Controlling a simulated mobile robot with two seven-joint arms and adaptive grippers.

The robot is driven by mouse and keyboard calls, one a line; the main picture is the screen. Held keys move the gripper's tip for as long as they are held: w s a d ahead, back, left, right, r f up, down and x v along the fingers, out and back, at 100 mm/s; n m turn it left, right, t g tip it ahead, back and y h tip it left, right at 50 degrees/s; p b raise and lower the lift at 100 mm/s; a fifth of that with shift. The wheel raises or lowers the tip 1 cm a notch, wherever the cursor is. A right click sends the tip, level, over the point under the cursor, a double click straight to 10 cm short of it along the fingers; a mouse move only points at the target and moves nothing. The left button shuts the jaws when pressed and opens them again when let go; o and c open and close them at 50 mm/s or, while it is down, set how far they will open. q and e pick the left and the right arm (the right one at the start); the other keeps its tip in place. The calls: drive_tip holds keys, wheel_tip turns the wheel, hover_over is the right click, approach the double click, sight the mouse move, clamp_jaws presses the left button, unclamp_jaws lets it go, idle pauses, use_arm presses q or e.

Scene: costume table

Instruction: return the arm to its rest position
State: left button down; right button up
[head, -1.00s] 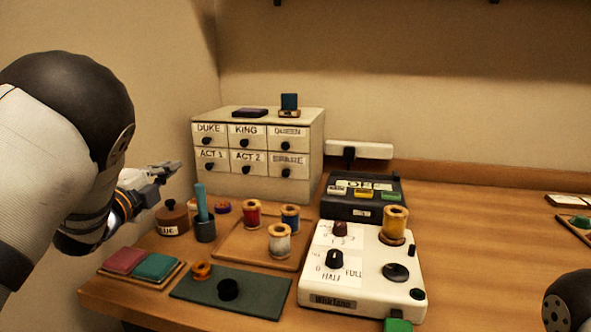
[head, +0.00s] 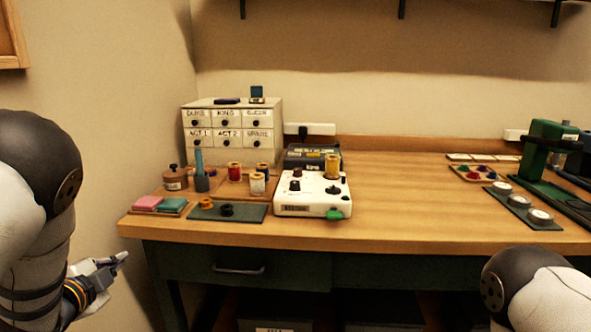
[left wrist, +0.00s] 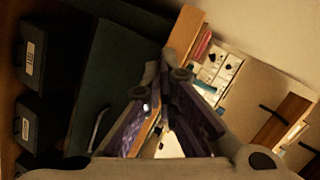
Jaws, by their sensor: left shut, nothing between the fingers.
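My left gripper (head: 118,262) is at the lower left of the head view, left of the table and a little below its top. Its fingers are shut with nothing between them. In the left wrist view the fingers (left wrist: 165,95) point toward the table's edge, and the drawer cabinet shows small beyond them. My left arm (head: 40,220) hangs down at the left side of the head view. At the lower right my right arm (head: 530,285) shows in part; its gripper is out of view.
The wooden table (head: 400,220) has a dark drawer (head: 240,268) below. The small drawer cabinet (head: 230,150), the white control box (head: 312,207), thread spools and pads stand at its left. A green machine (head: 545,150) stands at the right. The table's middle is clear.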

use_arm(q)
drive_tip(key=s+d+f+n+g, duration=0.3)
drive_tip(key=s+f+n+g, duration=0.1)
drive_tip(key=s+f, duration=0.75)
drive_tip(key=s+d+f+n+g, duration=0.3)
drive_tip(key=s+f+n+g, duration=0.15)
drive_tip(key=s+f, duration=0.65)
drive_tip(key=s+d+f+n+g+h, duration=0.1)
drive_tip(key=s+d+g, duration=0.3)
drive_tip(key=s, duration=0.8)
drive_tip(key=s+d+f+n+g+h, duration=0.1)
drive_tip(key=s+d+n+g, duration=0.2)
drive_tip(key=s, duration=0.9)
drive_tip(key=shift+d+g, duration=0.35)
drive_tip(key=shift+d, duration=0.25)
drive_tip(key=shift+s, duration=0.1)
